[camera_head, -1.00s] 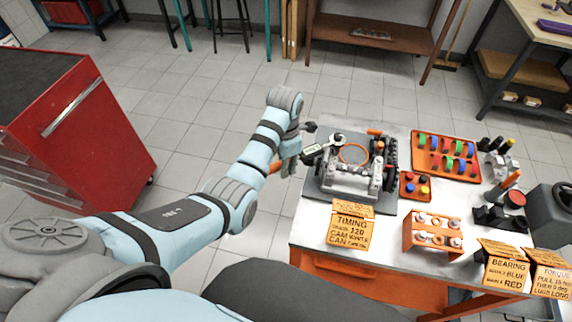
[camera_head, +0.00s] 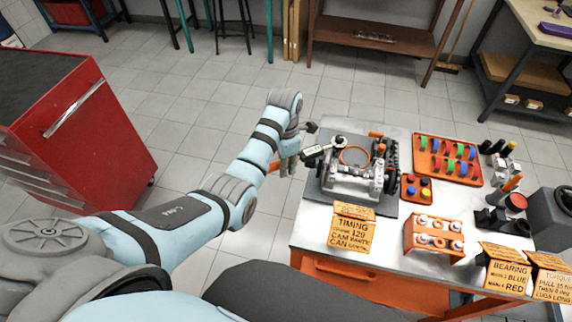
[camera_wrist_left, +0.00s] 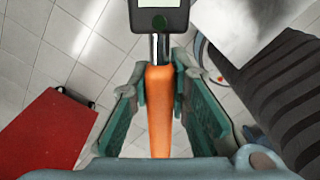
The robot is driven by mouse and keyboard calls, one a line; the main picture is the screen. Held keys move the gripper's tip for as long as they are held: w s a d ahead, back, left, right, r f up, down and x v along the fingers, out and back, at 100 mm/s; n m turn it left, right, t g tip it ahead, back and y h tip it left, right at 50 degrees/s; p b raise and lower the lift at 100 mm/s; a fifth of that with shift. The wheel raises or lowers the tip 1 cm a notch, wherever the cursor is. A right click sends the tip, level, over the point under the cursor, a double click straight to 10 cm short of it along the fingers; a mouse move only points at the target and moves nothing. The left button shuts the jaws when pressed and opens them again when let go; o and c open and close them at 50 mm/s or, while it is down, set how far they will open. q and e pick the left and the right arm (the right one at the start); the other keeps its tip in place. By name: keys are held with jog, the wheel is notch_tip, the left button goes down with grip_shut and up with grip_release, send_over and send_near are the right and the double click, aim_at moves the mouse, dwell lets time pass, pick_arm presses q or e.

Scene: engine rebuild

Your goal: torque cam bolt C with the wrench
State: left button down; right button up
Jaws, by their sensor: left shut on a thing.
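My left gripper (camera_head: 288,163) is at the left edge of the workbench, shut on the orange handle of the wrench (camera_head: 313,155). In the left wrist view the orange handle (camera_wrist_left: 159,110) lies between the green finger pads of the gripper (camera_wrist_left: 160,112), with the dark display body (camera_wrist_left: 159,12) beyond it. The wrench reaches right to the engine block (camera_head: 352,178), its head at the block's upper left. Cam bolt C cannot be told apart at this size, and whether the wrench sits on a bolt cannot be told. My right gripper is not in view.
The engine stands on a dark mat on the workbench (camera_head: 310,235). An orange tray (camera_head: 447,172) of coloured parts, a small tray (camera_head: 416,200), an orange stand (camera_head: 434,238) and a timing card (camera_head: 349,234) are nearby. A red cabinet (camera_head: 95,140) stands left; floor between is clear.

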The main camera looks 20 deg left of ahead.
pick_arm(q)
jog(key=shift+w+a+m, duration=1.2)
jog(key=shift+w, duration=0.05)
dwell(3.7)
jog(key=shift+s+d, duration=0.1)
jog(key=shift+s, duration=0.05)
dwell(1.4)
jog(key=shift+s+d+n, duration=0.6)
jog(key=shift+s+n, duration=0.05)
jog(key=shift+n, duration=0.05)
